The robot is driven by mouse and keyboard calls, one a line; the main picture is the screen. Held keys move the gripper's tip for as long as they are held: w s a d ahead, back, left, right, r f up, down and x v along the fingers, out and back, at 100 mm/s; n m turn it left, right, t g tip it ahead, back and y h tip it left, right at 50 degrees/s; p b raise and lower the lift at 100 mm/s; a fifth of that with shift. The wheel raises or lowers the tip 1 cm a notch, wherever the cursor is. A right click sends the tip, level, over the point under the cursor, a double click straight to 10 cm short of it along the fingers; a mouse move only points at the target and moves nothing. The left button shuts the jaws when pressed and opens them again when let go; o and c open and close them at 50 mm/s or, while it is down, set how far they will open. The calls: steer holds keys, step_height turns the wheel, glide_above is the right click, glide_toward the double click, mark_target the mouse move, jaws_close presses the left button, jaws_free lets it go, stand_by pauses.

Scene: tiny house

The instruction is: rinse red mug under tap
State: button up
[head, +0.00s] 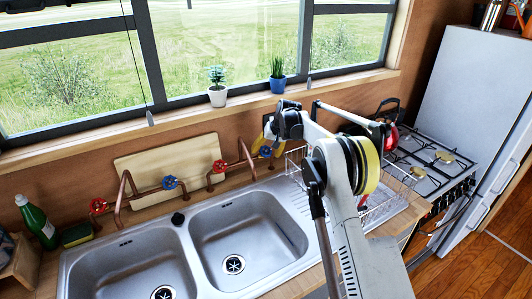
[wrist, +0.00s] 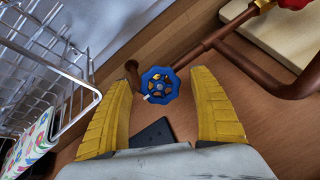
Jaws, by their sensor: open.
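My gripper (wrist: 160,79) is open, with its yellow fingers on either side of a blue tap handle (wrist: 160,86) in the wrist view. I cannot tell whether they touch it. In the head view my gripper (head: 268,138) is at the right end of the copper taps, by the same blue handle (head: 265,151). A red tap handle (head: 219,166) is to its left. The right sink basin (head: 245,228) is below and looks empty. A small red patch (head: 362,201) shows by the dish rack, mostly behind my arm; I cannot tell if it is the red mug.
The left basin (head: 130,268) looks empty. The wire dish rack (head: 400,185) stands close beside my gripper, with a patterned item (wrist: 28,150) in it. A cutting board (head: 170,160) leans behind the taps. The stove (head: 430,160) is at right.

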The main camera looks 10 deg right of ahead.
steer(key=c, duration=1.2)
steer(key=shift+n, duration=0.3)
steer(key=n, duration=0.3)
steer(key=shift+h, duration=0.4)
steer(key=n, duration=0.4)
steer(key=shift+h, duration=0.4)
steer(key=shift+n, duration=0.3)
steer(key=o, duration=1.2)
